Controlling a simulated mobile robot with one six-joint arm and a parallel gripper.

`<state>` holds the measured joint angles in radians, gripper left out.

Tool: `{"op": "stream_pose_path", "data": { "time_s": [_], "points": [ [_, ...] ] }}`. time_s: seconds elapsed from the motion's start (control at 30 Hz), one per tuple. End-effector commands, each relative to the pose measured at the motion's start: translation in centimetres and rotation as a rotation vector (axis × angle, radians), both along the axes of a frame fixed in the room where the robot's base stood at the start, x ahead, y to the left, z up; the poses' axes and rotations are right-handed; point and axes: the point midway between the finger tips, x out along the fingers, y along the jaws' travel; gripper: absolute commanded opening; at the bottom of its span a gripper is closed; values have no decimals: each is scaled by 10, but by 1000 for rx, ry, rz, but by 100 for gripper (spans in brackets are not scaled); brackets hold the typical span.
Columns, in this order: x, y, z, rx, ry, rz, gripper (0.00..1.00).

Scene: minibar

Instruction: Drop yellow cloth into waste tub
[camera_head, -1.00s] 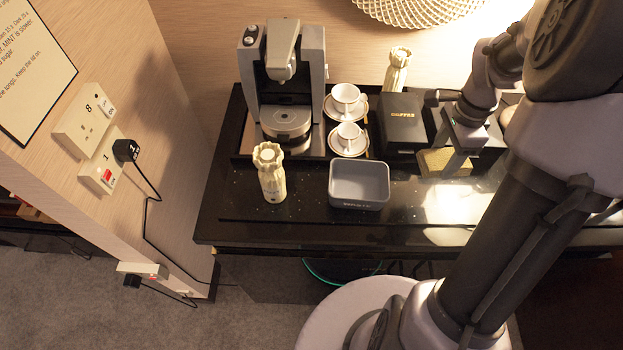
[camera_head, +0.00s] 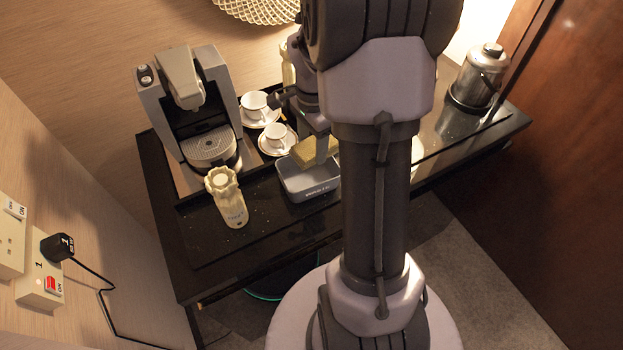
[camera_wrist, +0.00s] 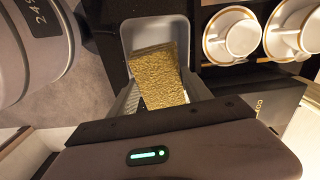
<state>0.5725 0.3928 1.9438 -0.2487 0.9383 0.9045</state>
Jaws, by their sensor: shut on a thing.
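The yellow cloth (camera_head: 316,150) is a folded, block-like piece with a rough surface. My gripper (camera_head: 324,150) is shut on it. In the wrist view the cloth (camera_wrist: 158,72) lies between the two fingers of my gripper (camera_wrist: 160,88). The waste tub (camera_head: 310,189) is a grey open box on the black counter. In the head view the cloth shows at the tub's back rim. In the wrist view it overlaps the opening of the tub (camera_wrist: 152,33). Its height over the tub is hard to tell. My arm hides the counter to the right of the tub.
A cream bottle (camera_head: 227,198) stands left of the tub. Two white cups, one a cup (camera_head: 275,136) on a saucer, stand behind it. A coffee machine (camera_head: 190,110) is at the back left. A metal kettle (camera_head: 478,78) stands far right.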

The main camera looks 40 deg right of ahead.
Motion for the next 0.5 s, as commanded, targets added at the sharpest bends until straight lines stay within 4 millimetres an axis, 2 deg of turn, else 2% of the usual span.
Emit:
{"op": "stream_pose_path", "data": {
  "time_s": [0.1, 0.13, 0.23, 0.5],
  "points": [
    [0, 0, 2, 0, 0, 0, 19],
    [0, 0, 2, 0, 0, 0, 61],
    [0, 0, 2, 0, 0, 0, 81],
    [0, 0, 2, 0, 0, 0, 83]
  ]
}}
